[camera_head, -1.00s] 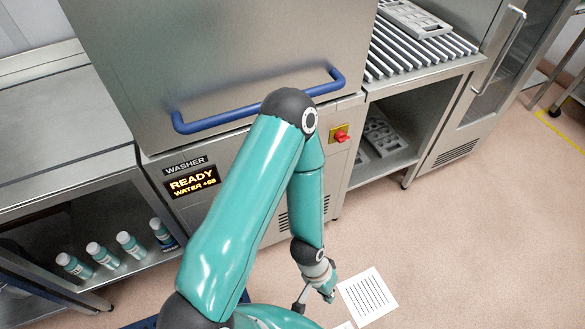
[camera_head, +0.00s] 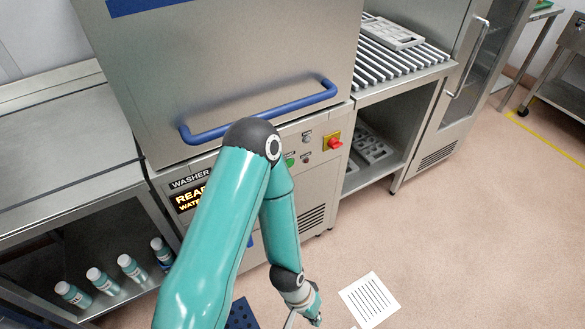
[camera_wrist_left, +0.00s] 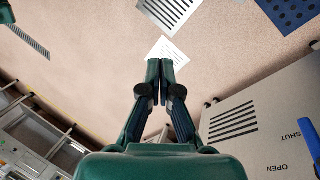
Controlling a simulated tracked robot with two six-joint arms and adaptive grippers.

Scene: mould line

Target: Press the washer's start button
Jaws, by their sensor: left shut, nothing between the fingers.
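The washer (camera_head: 255,80) stands ahead, with a blue bar handle (camera_head: 265,118) across its front. Its control panel has a green button (camera_head: 290,160), partly beside my arm's elbow, and small dark controls. A red switch (camera_head: 334,143) sits on a yellow plate to the right. The display (camera_head: 188,197) is partly covered by my arm. My left gripper (camera_head: 292,320) hangs low at the bottom of the head view, well below the panel and apart from it. In the left wrist view its fingers (camera_wrist_left: 160,68) are shut together and empty. My right gripper is not in view.
A slatted rack (camera_head: 400,62) with a grey mould (camera_head: 392,32) adjoins the washer on the right. Several bottles (camera_head: 130,267) stand on the shelf at lower left. A striped sheet (camera_head: 369,300) lies on the open floor at the right.

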